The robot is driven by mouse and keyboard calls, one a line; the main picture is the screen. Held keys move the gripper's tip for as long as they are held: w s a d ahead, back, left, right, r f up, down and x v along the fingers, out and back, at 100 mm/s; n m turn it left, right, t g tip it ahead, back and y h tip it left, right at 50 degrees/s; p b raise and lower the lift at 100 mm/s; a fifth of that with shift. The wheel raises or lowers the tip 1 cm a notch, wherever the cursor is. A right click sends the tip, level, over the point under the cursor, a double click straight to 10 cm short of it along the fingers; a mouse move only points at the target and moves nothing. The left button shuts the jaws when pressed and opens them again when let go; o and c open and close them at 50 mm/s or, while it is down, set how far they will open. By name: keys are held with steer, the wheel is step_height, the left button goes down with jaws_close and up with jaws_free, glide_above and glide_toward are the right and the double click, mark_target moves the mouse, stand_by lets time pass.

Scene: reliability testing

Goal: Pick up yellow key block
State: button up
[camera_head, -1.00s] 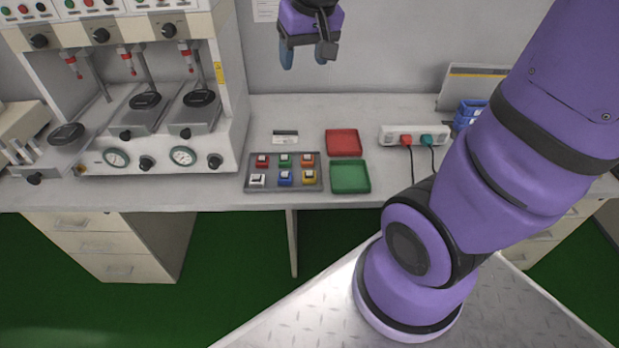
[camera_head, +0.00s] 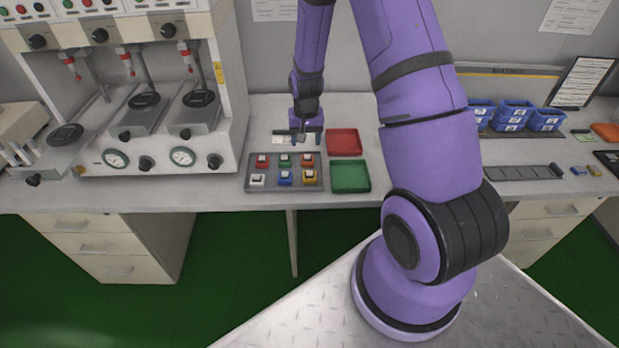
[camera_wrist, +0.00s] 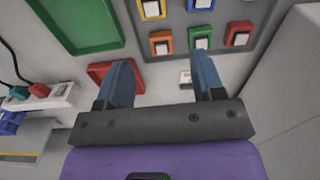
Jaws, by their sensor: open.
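The yellow key block (camera_head: 309,179) sits in the front right spot of a grey tray (camera_head: 247,171) on the bench. In the wrist view the yellow block (camera_wrist: 152,10) shows at the top edge, partly cut off, beyond the orange block (camera_wrist: 161,43). My gripper (camera_head: 304,139) is open and empty, pointing down behind the tray, near its back right side. In the wrist view its two blue fingers (camera_wrist: 160,82) are spread apart with no block between them. The yellow block is apart from the fingers.
Red, green, orange, white and blue blocks share the tray. A red tray (camera_head: 344,153) and a green tray (camera_head: 350,187) stand just right of it. A test machine (camera_head: 230,100) stands at the left. Blue bins (camera_head: 514,108) are at the right.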

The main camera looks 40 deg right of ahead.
glide_above(310, 172)
steer(key=f, duration=0.8)
steer(key=shift+w+f, duration=0.2)
steer(key=shift+f, duration=0.05)
steer(key=shift+s+f, duration=0.15)
steer(key=shift+f, duration=3)
steer(key=c, duration=0.7)
